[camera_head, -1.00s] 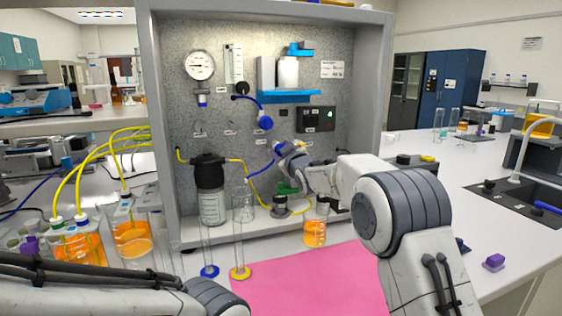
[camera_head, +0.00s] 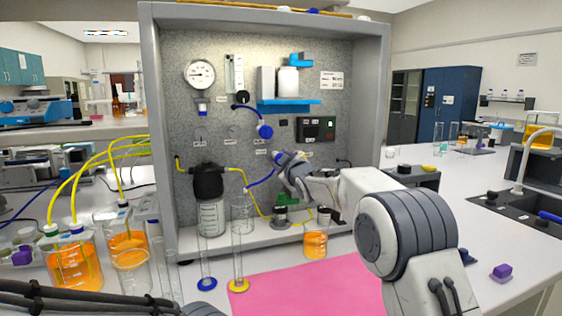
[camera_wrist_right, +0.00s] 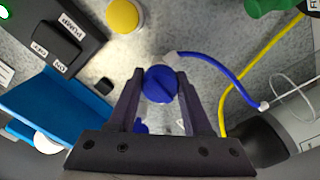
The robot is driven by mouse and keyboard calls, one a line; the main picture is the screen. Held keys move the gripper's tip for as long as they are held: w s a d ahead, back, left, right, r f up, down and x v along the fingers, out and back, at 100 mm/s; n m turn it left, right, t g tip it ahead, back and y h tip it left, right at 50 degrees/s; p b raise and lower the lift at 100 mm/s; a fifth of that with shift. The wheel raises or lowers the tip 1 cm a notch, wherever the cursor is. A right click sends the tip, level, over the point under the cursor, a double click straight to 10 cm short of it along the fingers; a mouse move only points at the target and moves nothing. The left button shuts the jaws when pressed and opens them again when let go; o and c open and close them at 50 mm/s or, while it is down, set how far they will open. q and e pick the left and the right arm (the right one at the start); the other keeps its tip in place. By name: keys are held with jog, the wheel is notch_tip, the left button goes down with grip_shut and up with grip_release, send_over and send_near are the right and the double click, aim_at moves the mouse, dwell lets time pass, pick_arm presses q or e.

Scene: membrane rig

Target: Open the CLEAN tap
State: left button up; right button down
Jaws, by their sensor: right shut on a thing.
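In the right wrist view a round blue tap knob (camera_wrist_right: 160,84) with a diagonal line on its face sits between the two dark fingers, with a blue tube leading away from its grey body. My right gripper (camera_wrist_right: 160,90) is shut on this knob. In the head view my right gripper (camera_head: 279,158) is at the rig's back panel, below the black pump box, and mostly covers the tap. I cannot read the tap's label, so I cannot tell that it is CLEAN. My left gripper is out of view.
Another blue tap (camera_head: 265,131) is just above left of my right gripper. The black pump box (camera_head: 316,129) and blue shelf (camera_head: 289,102) are above. A black-capped bottle (camera_head: 210,210), glass cylinders (camera_head: 237,255) and an orange beaker (camera_head: 315,243) stand below, near the pink mat (camera_head: 300,293).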

jog(key=shift+c, duration=1.6)
grip_release()
jog(key=shift+s+d, duration=0.15)
jog(key=shift+s, duration=0.3)
jog(key=b+v, duration=0.3)
jog(key=v, duration=0.6)
jog(key=shift+s, duration=0.25)
